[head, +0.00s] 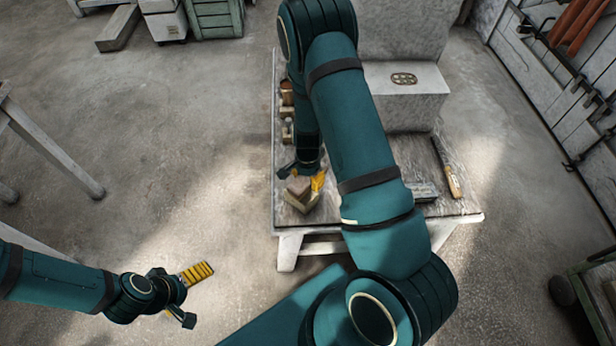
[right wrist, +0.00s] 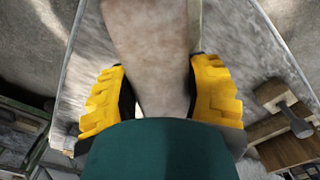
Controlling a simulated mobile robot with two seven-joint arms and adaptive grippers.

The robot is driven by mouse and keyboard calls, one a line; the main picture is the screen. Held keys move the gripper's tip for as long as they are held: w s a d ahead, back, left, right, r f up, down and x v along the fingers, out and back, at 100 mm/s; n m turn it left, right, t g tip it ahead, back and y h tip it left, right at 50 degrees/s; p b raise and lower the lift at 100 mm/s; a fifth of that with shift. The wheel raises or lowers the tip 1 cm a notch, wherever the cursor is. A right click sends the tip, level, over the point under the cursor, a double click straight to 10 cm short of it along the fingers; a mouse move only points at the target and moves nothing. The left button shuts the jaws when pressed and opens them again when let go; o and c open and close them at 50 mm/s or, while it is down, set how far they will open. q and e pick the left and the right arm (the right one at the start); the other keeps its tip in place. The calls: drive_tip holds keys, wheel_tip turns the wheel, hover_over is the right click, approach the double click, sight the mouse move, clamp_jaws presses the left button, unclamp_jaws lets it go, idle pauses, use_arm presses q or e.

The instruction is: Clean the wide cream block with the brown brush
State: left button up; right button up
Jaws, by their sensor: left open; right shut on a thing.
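My right gripper (head: 308,182) is low over the worktable, its yellow fingers shut on a brownish block-shaped thing, which looks like the brown brush (head: 298,186). In the right wrist view this brush (right wrist: 150,55) fills the space between the two yellow fingers (right wrist: 158,98). The cream block (head: 300,203) lies just under and in front of it near the table's front left corner. I cannot tell whether the two touch. A narrow cream strip (right wrist: 194,22) beside the brush may be the block's edge. My left gripper (head: 190,296) is open and empty above the floor.
The worktable (head: 460,212) carries a large pale block (head: 404,100), a long tool with a wooden handle (head: 453,182), a grey item (head: 424,191) and several small brown things (head: 287,112) at the left edge. My right arm hides the table's middle.

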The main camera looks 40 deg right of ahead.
sight(299, 185)
drive_tip(key=shift+s+a+p, duration=0.2)
drive_tip(key=shift+s+a, duration=0.05)
drive_tip(key=shift+a, duration=0.75)
drive_tip(key=shift+s+a+p, duration=0.15)
drive_tip(key=shift+s+a, duration=0.1)
drive_tip(key=shift+a, duration=0.75)
drive_tip(key=shift+w+d+b, duration=0.15)
drive_tip(key=shift+w+d, duration=0.15)
drive_tip(key=shift+d, duration=0.75)
drive_tip(key=shift+w+d+b, duration=0.15)
drive_tip(key=shift+w+d, duration=0.1)
drive_tip(key=shift+d, duration=0.8)
drive_tip(key=shift+s+a+r, duration=0.1)
drive_tip(key=shift+s+a, duration=0.1)
drive_tip(key=shift+a, duration=0.65)
drive_tip(key=shift+s+a+p, duration=0.15)
drive_tip(key=shift+a+p, duration=0.1)
drive_tip(key=shift+a, duration=0.4)
drive_tip(key=shift+s+a+p, duration=0.15)
drive_tip(key=shift+a+p, duration=0.05)
drive_tip(key=shift+a, duration=0.45)
drive_tip(key=shift+d, duration=0.1)
drive_tip(key=shift+w+d+r+p, duration=0.15)
drive_tip(key=shift+d+r+p, duration=0.15)
drive_tip(key=shift+d, duration=0.25)
drive_tip(key=shift+w+d+r+p, duration=0.1)
drive_tip(key=shift+d+r+p, duration=0.05)
drive_tip(key=shift+d+r, duration=0.3)
drive_tip(key=shift+f, duration=0.1)
